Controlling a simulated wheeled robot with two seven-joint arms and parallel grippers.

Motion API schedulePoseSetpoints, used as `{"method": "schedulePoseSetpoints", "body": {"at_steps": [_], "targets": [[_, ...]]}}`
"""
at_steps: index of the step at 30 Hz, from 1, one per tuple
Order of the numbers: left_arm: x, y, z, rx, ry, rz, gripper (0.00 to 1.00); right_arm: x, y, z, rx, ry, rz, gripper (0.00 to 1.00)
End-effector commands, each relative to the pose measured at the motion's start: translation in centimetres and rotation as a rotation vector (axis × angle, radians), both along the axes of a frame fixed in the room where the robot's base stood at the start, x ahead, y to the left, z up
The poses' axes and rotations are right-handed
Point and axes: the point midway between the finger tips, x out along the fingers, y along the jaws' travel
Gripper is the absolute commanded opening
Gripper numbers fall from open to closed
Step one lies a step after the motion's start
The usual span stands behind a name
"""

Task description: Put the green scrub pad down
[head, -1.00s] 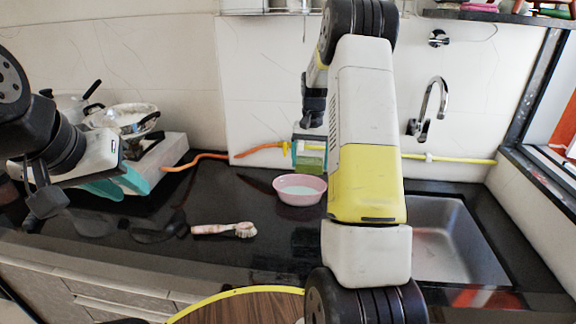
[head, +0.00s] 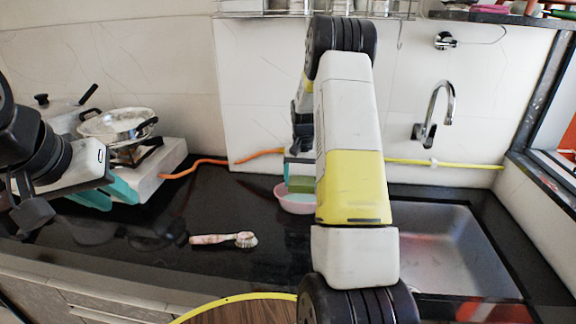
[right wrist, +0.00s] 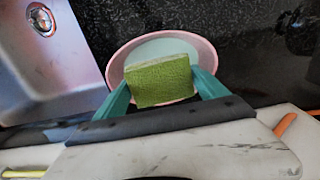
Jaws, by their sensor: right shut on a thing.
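The green scrub pad (right wrist: 162,82) is held between the teal fingers of my right gripper (right wrist: 163,92) in the right wrist view. It hangs over the pink bowl (right wrist: 113,67), which holds pale liquid. Whether the pad touches the bowl or liquid I cannot tell. In the head view the pad (head: 302,184) shows in front of and above the bowl (head: 283,201), partly behind my right arm.
A pink-handled brush (head: 222,240) lies on the black counter (head: 240,215) left of the bowl. The steel sink (head: 445,250) and faucet (head: 434,115) are at right. A stove with a pan (head: 118,122) stands at left. An orange hose (head: 215,161) runs along the back wall.

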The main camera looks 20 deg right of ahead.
Motion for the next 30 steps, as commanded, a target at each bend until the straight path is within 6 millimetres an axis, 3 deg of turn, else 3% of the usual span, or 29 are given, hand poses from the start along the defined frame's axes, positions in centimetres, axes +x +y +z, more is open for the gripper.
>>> {"method": "schedulePoseSetpoints", "body": {"at_steps": [9, 21, 22, 24, 30], "targets": [[0.0, 0.0, 0.0, 0.000, 0.000, 0.000, 0.32, 0.0, 0.0, -2.8, 0.000, 0.001, 0.000, 0.44], [0.0, 0.0, 0.0, 0.000, 0.000, 0.000, 0.32, 0.0, 0.0, -3.2, 0.000, 0.000, 0.000, 0.44], [0.0, 0.0, 0.0, 0.000, 0.000, 0.000, 0.32, 0.0, 0.0, -3.2, 0.000, 0.000, 0.000, 0.85], [0.0, 0.0, 0.0, 0.000, 0.000, 0.000, 0.32, 0.0, 0.0, -3.2, 0.000, 0.000, 0.000, 0.98], [0.0, 0.0, 0.0, 0.000, 0.000, 0.000, 0.32, 0.0, 0.0, -3.2, 0.000, 0.000, 0.000, 1.00]]}}
